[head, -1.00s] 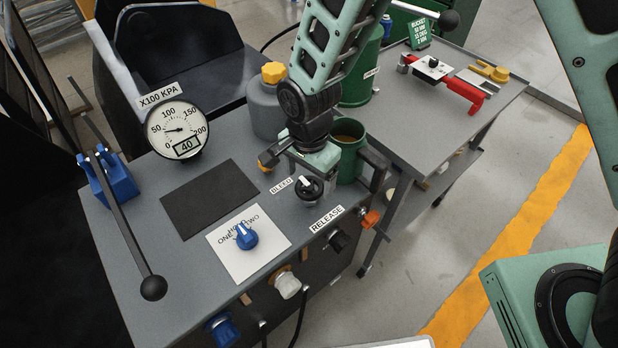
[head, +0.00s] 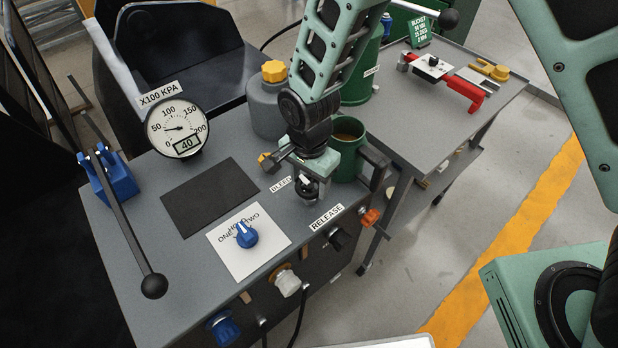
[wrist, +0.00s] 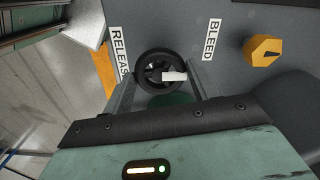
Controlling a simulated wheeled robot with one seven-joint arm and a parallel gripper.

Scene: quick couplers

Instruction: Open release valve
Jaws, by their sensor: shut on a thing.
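The release valve is a round black knob (wrist: 153,62) with a white pointer, between the RELEASE and BLEED labels in the wrist view. Its pointer points right in that view. In the head view, my gripper (head: 307,187) is lowered over the knob and mostly hides it. In the wrist view, my gripper's fingers stand on both sides of the knob, shut on it. The RELEASE label (head: 327,216) lies in front of the knob in the head view.
A gauge (head: 178,127) reads 40. An orange knob (wrist: 262,50) sits beside the BLEED label. A green mug-like can (head: 347,160) stands close behind my gripper. A blue selector knob (head: 245,234) and a long black lever (head: 130,220) are to the left.

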